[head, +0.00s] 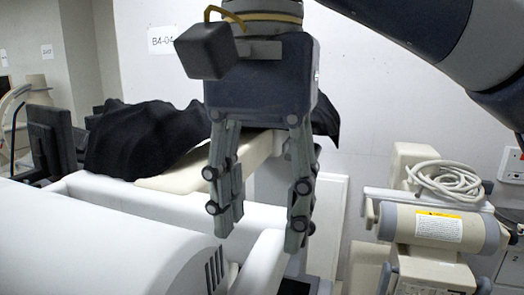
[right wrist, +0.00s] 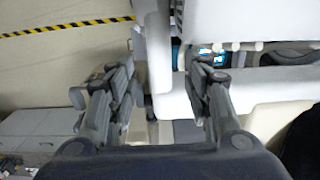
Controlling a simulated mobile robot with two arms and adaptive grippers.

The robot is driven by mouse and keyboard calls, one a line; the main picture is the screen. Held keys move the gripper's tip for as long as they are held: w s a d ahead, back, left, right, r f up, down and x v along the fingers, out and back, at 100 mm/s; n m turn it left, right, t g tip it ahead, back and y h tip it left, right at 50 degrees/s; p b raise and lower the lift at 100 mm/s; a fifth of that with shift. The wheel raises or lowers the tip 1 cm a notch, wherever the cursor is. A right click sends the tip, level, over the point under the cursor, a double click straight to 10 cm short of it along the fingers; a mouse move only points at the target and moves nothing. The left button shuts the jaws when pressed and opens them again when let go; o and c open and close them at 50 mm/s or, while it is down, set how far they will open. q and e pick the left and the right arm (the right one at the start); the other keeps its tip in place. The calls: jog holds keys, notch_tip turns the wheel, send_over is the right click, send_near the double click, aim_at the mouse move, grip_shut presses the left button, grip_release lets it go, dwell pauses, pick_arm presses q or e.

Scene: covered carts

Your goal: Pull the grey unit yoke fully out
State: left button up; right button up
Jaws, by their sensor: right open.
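My right gripper (head: 258,236) hangs fingers down in the middle of the head view, open and empty. A pale upright bar (head: 262,265), part of the large whitish-grey unit (head: 110,245) at lower left, shows below and between its fingertips. I cannot tell for sure whether this bar is the yoke, or whether the fingers touch it. In the right wrist view the two fingers (right wrist: 160,75) stand apart, with a pale vertical bar (right wrist: 155,45) and a horizontal pale beam (right wrist: 265,95) beyond them. My left gripper is not in view.
A black cover (head: 150,140) drapes over equipment behind my gripper. A beige machine (head: 395,240) with a coiled hose (head: 445,180) stands at right. A dark monitor (head: 48,140) is at far left. A yellow-black striped strip (right wrist: 70,27) crosses the wrist view's upper left.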

jog(key=shift+r, duration=2.8)
